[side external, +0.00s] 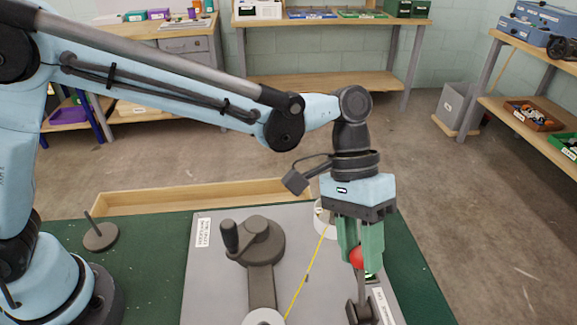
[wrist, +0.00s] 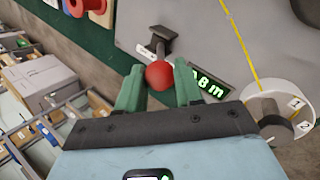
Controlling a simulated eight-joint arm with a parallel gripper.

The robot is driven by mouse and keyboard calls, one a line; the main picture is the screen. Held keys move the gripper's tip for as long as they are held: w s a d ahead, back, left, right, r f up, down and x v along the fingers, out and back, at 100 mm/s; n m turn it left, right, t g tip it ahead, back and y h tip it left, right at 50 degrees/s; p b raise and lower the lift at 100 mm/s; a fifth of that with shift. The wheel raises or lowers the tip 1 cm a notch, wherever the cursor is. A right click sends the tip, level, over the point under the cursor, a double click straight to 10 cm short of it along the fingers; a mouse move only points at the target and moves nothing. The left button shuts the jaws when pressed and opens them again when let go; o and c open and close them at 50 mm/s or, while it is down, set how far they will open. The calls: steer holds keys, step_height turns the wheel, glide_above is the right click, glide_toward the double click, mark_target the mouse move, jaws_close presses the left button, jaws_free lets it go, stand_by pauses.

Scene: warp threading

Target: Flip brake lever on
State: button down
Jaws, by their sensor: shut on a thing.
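The brake lever has a red ball knob (side external: 357,257) and a dark base (side external: 360,308) near the right edge of the grey panel (side external: 215,285). In the wrist view the red knob (wrist: 159,75) sits between the two green fingers, with the dark lever base (wrist: 155,41) beyond it. My gripper (side external: 361,258) points down and is shut on the knob. Part of the knob is hidden by the fingers in the side view.
A crank (side external: 255,242) stands left on the panel. A yellow thread (side external: 308,272) runs to a white spool or guide (wrist: 275,108). A green-lit display (wrist: 208,84) reads about 0.8 m beside the lever. A peg on a round base (side external: 99,235) stands on the green mat.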

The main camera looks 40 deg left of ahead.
steer(key=shift+w+a+f, duration=0.45)
steer(key=shift+w+a, duration=0.05)
steer(key=c, duration=0.8)
jaws_free()
steer(key=shift+o, duration=0.2)
steer(key=shift+s+d+r, duration=0.1)
steer(key=v, duration=1.2)
steer(key=shift+s+r, duration=0.1)
steer(key=shift+r, duration=0.05)
